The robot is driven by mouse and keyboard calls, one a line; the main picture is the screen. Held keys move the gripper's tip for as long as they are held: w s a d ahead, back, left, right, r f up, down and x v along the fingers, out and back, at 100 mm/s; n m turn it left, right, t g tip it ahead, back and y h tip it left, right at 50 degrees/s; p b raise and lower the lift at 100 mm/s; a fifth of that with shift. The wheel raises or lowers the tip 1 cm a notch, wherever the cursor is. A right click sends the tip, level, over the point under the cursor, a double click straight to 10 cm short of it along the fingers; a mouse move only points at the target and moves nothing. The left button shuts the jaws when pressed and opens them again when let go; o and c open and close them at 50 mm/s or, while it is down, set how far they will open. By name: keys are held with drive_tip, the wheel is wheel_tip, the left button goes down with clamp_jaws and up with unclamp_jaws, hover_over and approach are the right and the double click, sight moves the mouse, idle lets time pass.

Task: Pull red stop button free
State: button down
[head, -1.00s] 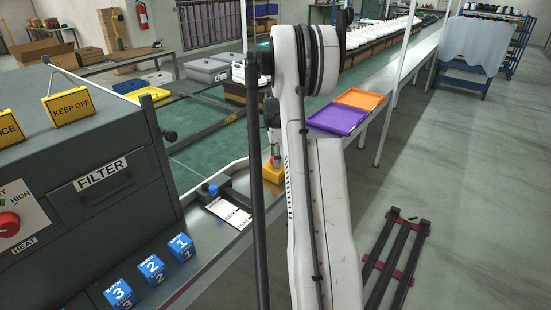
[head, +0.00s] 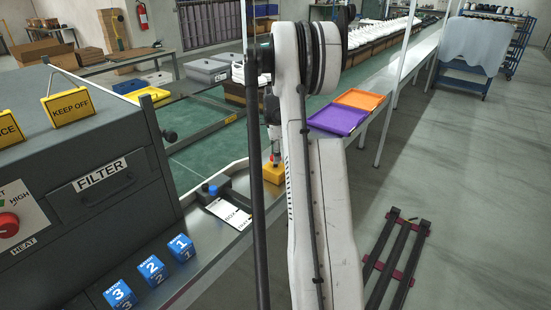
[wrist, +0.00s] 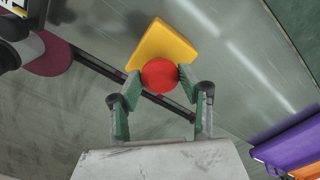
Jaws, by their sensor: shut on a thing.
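The red stop button (wrist: 159,76) is a round red cap on a yellow base (wrist: 162,43) in the wrist view. My gripper (wrist: 158,82) has its two green-padded fingers closed on opposite sides of the red cap. In the head view the yellow base (head: 270,176) stands on the edge of the conveyor, and my gripper is mostly hidden behind my arm there. The red cap is barely visible in the head view. I cannot tell whether the cap has moved relative to its base.
A purple tray (head: 338,118) and an orange tray (head: 360,98) lie on the line to the right. A black device with a blue knob (head: 212,190) and a white card (head: 230,212) lie left of the base. Blue batch cubes (head: 151,270) sit by the grey filter cabinet (head: 95,200).

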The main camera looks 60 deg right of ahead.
drive_tip(key=c, duration=1.1)
unclamp_jaws()
drive_tip(key=shift+r, duration=0.15)
wheel_tip(320, 180, up, 12)
drive_tip(key=w+a+r+n+t, duration=0.1)
drive_tip(key=a+r+n, duration=0.3)
drive_tip(key=a, duration=0.7)
drive_tip(key=a+r+n+t+h, duration=0.1)
drive_tip(key=a+r+n, duration=0.35)
drive_tip(key=a, duration=0.65)
drive_tip(key=w+a+r+n+t, duration=0.1)
drive_tip(key=a+r+n, duration=0.3)
drive_tip(key=a, duration=0.8)
drive_tip(key=s+a+f+n+t, duration=0.2)
drive_tip(key=s+a+n, duration=0.5)
drive_tip(key=a, duration=0.5)
drive_tip(key=s+a+f+n+t+y, duration=0.1)
drive_tip(key=s+a+f+n, duration=0.3)
drive_tip(key=s+a+n, duration=0.4)
drive_tip(key=s+a+t, duration=0.1)
drive_tip(key=a, duration=0.2)
drive_tip(key=shift+s+a+f, duration=0.15)
drive_tip(key=shift+a+f, duration=0.15)
drive_tip(key=shift+a, duration=0.1)
